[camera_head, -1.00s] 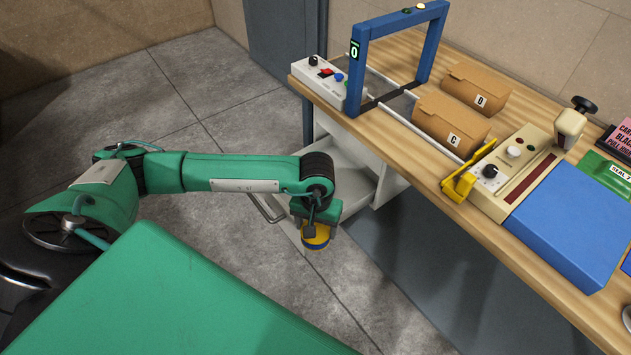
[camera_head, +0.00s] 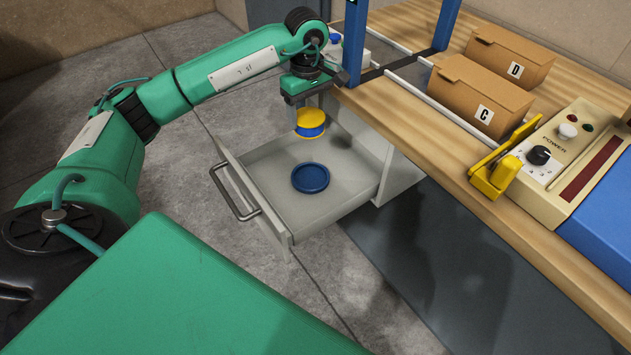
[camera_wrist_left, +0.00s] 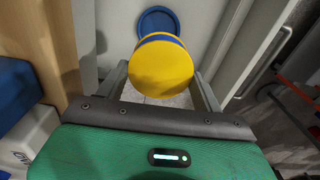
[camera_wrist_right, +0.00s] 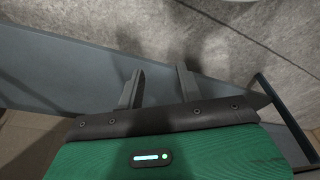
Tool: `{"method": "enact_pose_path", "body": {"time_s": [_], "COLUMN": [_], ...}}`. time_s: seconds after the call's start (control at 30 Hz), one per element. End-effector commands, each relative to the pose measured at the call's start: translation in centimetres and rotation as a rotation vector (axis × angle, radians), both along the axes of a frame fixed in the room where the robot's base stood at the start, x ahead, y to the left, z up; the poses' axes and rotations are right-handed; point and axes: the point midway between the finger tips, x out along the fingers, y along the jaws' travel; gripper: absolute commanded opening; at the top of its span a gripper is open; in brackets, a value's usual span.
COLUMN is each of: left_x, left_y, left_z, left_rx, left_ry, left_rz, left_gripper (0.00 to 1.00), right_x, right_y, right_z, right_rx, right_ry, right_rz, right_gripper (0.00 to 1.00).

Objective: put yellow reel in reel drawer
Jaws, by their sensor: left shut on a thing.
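The yellow reel (camera_head: 310,121), with a yellow top and blue lower part, is held in my left gripper (camera_head: 309,110) above the open drawer. In the left wrist view the reel (camera_wrist_left: 160,70) sits between the two fingers. The reel drawer (camera_head: 262,163) is pulled out under the workbench, light grey with a metal handle. A blue disc-shaped reel (camera_head: 310,177) lies on its floor, below and a little nearer than the held reel. My right gripper (camera_wrist_right: 158,82) shows only in the right wrist view, with its fingers apart and nothing between them.
The wooden bench edge (camera_head: 400,140) is close to the right of my left gripper. A blue frame (camera_head: 355,40), cardboard boxes C (camera_head: 476,95) and D (camera_head: 508,55), a yellow clamp-like part (camera_head: 495,176) and a control panel (camera_head: 555,150) stand on the bench.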

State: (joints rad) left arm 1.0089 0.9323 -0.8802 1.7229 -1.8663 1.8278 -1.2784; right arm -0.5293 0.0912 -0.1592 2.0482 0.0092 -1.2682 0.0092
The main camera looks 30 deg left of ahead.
Motion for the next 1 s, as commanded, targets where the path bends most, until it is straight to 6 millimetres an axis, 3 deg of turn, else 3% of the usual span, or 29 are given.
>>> {"method": "enact_pose_path", "body": {"time_s": [0.13, 0.23, 0.7, 1.0], "left_x": [0.2, 0.1, 0.1, 0.1], "left_y": [0.4, 0.4, 0.4, 0.4], "left_z": [-0.4, -2.0, -13.8, -16.3], "left_rx": [0.001, 0.001, 0.0, 0.001], "left_ry": [0.002, 0.004, 0.003, 0.002], "left_rz": [0.031, 0.035, 0.033, 0.032], "left_gripper": [0.41, 0.41, 0.41, 0.41], "right_x": [-0.1, 0.0, 0.0, 0.0], "right_y": [0.0, 0.0, 0.0, 0.0], "right_z": [0.7, 1.0, 1.3, 1.3], "right_rx": [0.002, 0.002, 0.002, 0.002], "right_ry": [-0.004, -0.006, -0.01, -0.01], "right_rz": [-0.001, -0.001, -0.001, -0.001], "right_gripper": [0.36, 0.36, 0.36, 0.36]}}
